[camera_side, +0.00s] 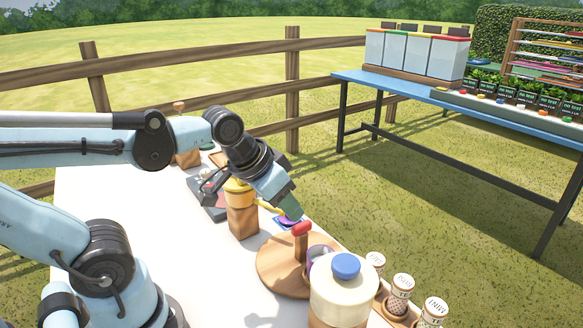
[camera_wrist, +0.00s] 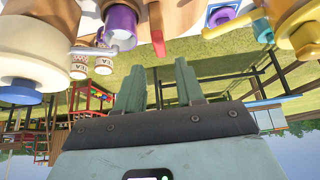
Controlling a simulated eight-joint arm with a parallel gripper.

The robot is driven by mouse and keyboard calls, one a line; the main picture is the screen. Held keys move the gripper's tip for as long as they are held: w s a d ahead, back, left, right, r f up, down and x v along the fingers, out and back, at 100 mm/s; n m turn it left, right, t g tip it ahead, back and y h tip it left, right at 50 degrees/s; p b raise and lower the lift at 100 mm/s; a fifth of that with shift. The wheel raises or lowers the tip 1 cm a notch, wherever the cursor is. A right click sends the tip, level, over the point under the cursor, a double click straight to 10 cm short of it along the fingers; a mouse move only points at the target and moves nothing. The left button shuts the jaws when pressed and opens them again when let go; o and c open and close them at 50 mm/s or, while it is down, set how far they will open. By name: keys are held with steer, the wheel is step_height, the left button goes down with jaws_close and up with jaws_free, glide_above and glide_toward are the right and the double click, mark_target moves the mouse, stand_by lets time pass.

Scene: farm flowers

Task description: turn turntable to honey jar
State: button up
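The turntable (camera_side: 270,266) is a round wooden disc on the white table. A post with a red top (camera_side: 301,229) stands on it, and a purple cup-like thing (camera_side: 317,252) is beside the post. My gripper (camera_side: 291,211) is above the turntable, tilted down and close to the red top. In the wrist view its two green fingers (camera_wrist: 158,66) are apart with nothing between them, and the red top (camera_wrist: 157,47) is just beyond. I cannot tell for sure which thing is the honey jar; a yellow-topped wooden container (camera_side: 241,210) stands left of the turntable.
A cream jar with a blue knob (camera_side: 345,295) stands close to the turntable's right front. Several labelled cups (camera_side: 401,285) stand in a wooden holder at right. A blue table (camera_side: 450,97) with white bins (camera_side: 410,52) is farther back. A wooden fence (camera_side: 190,103) runs behind.

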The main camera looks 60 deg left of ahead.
mark_target(302, 224)
steer(key=shift+o, duration=0.2)
steer(key=w+r+g, duration=0.4)
steer(key=r+g, duration=0.2)
steer(key=shift+r, duration=0.3)
steer(key=shift+f, duration=6)
jaws_close()
